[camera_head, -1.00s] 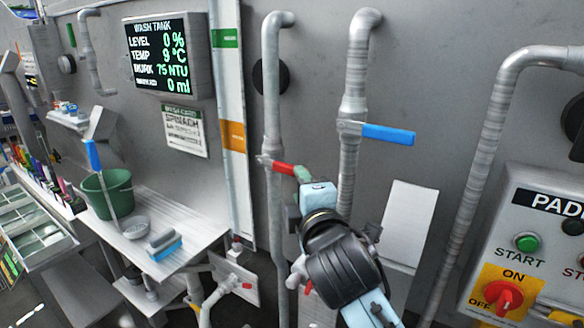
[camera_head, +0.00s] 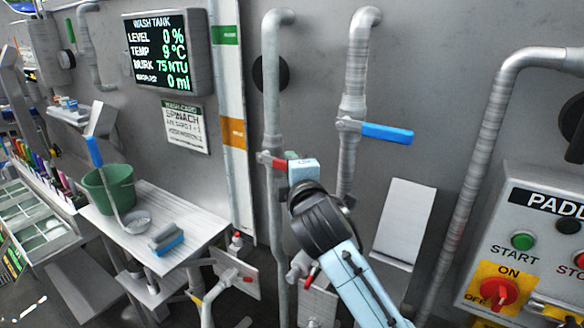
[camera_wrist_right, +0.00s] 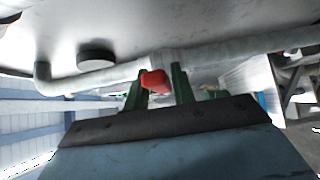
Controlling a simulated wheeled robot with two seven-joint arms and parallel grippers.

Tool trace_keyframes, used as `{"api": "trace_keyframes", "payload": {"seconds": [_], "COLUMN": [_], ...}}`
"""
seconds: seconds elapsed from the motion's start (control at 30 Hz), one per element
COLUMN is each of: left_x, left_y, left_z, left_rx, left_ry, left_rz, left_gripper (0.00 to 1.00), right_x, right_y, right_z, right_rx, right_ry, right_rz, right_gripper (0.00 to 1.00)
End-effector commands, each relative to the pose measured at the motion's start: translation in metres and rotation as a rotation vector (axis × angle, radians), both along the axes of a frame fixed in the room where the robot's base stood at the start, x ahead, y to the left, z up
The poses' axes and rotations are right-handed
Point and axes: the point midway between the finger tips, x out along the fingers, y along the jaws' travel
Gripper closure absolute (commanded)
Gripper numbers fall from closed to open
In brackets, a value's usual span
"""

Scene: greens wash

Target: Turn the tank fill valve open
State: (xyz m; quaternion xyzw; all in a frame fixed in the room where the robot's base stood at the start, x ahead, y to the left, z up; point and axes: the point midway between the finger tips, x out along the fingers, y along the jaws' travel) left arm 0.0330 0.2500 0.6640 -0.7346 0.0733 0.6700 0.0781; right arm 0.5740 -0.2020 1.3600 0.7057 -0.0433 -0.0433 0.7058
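A red lever valve (camera_head: 272,161) sits on the left of two vertical wall pipes, its lever pointing right. A blue lever valve (camera_head: 387,133) sits on the right pipe, its lever also pointing right. No label shows which is the tank fill. My right gripper (camera_head: 296,170) is at the free end of the red lever, and its body hides that end in the head view. In the right wrist view, the red lever end (camera_wrist_right: 156,82) lies between the green fingers of my right gripper (camera_wrist_right: 160,78). The fingers stand apart, with a gap beside the lever. My left gripper is not in view.
The wash tank display (camera_head: 158,53) reads level 0 %. A control panel (camera_head: 540,245) with buttons and a red knob is at right. A bench (camera_head: 190,225) with a green bucket (camera_head: 108,190) stands at left. A white board (camera_head: 405,220) is right of my arm.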

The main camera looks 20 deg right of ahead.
Motion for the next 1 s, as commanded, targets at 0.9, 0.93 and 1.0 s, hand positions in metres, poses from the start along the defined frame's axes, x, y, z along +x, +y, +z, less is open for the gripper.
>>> {"api": "trace_keyframes", "payload": {"seconds": [0.9,0.93,1.0], "left_x": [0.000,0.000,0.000], "left_y": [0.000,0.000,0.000], "left_z": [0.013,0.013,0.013], "left_rx": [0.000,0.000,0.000], "left_ry": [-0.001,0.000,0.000], "left_rz": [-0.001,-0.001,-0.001], "left_gripper": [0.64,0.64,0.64], "right_x": [0.002,0.002,0.003], "right_y": [0.001,0.001,0.002], "right_z": [0.021,0.022,0.026], "right_rx": [-0.131,-0.143,-0.177], "right_ry": [0.158,0.177,0.219], "right_rz": [-0.001,-0.001,-0.001], "right_gripper": [1.00,1.00,1.00]}}
